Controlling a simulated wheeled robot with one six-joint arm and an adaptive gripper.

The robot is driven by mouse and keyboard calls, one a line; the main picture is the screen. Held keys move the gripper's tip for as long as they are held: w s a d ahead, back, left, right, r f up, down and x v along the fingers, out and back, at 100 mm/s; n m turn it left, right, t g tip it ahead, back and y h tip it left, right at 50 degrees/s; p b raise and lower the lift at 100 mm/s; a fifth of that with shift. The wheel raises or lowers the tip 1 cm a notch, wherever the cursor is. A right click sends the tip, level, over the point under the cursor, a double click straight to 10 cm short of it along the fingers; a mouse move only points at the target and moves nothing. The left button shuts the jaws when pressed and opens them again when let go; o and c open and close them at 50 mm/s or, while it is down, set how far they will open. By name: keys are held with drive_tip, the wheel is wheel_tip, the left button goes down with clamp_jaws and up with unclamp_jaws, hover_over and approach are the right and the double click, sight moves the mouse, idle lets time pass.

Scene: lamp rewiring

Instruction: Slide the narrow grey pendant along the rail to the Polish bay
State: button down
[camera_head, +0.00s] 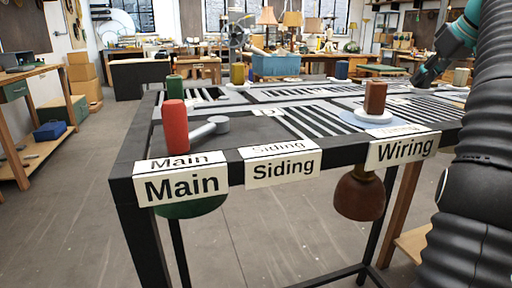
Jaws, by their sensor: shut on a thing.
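My gripper (422,78) is at the upper right, teal and dark, reaching down over the far right part of the rail table (130,150). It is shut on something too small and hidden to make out. I cannot pick out the narrow grey pendant or a Polish label. The front labels read Main (182,185), Siding (282,168) and Wiring (405,148). A brown domed pendant (360,197) hangs below Wiring, under a brown block knob (375,97). A green shade (192,207) hangs below Main, partly hidden by the label.
A red cylinder (175,126) and a grey lever (210,128) stand at the front left. Green (174,88), yellow (238,73), blue (341,69) and beige (461,77) knobs stand farther back on the slotted top. My arm covers the right edge. Open floor lies left.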

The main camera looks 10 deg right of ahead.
drive_tip(key=shift+s, duration=0.1)
drive_tip(key=s+d+b, duration=0.2)
drive_tip(key=s+b, duration=0.1)
drive_tip(key=s, duration=1)
drive_tip(key=shift+s+d, duration=0.3)
drive_tip(key=shift+d, duration=0.05)
drive_tip(key=c, duration=0.8)
unclamp_jaws()
drive_tip(key=shift+c, duration=0.2)
